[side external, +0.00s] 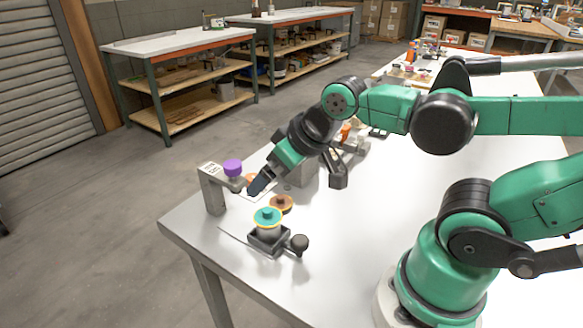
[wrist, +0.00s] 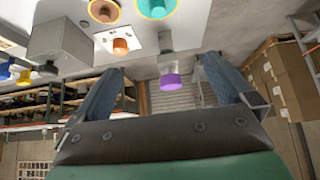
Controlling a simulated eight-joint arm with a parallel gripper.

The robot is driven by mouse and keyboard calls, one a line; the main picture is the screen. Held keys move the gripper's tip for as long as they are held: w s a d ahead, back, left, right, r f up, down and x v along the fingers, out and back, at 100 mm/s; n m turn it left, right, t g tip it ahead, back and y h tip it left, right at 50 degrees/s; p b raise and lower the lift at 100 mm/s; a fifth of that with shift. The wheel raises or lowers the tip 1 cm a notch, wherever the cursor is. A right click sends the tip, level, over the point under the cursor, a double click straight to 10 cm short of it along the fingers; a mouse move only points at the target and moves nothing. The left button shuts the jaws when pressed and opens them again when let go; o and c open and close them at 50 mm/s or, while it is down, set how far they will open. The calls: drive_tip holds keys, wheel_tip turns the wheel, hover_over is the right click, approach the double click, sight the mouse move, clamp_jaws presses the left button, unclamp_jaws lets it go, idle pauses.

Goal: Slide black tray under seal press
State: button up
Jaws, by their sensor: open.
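The black tray (side external: 283,247) lies on the table near its front left edge, with a round black knob at its right. A teal-topped round piece (side external: 267,216) with a yellow rim sits in it; its teal top shows in the wrist view (wrist: 157,6). The seal press appears to be the grey bracket (side external: 212,188) with a purple knob (side external: 233,167), behind and left of the tray, apart from it. My gripper (side external: 257,186) is open and empty, just right of the press arm. In the wrist view the purple knob (wrist: 171,83) shows between the fingers.
A brown round piece (side external: 281,203) lies behind the tray. An orange piece (wrist: 120,45) is near the press. A grey block (wrist: 60,43) stands beyond, partly behind my arm. The table right of the tray is clear.

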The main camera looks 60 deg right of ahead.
sight(300, 239)
drive_tip(key=shift+c, duration=0.2)
drive_tip(key=shift+f, duration=0.1)
drive_tip(key=c, duration=0.4)
drive_tip(key=s+f+g, duration=0.1)
drive_tip(key=g, duration=0.1)
drive_tip(key=s+f+n+g, duration=0.1)
drive_tip(key=s+f+g, duration=0.1)
drive_tip(key=s+f+n+g, duration=0.1)
drive_tip(key=f+g, duration=0.1)
drive_tip(key=g, duration=0.1)
drive_tip(key=shift+s+a, duration=0.25)
drive_tip(key=shift+s, duration=0.1)
drive_tip(key=shift+f, duration=2.7)
clamp_jaws()
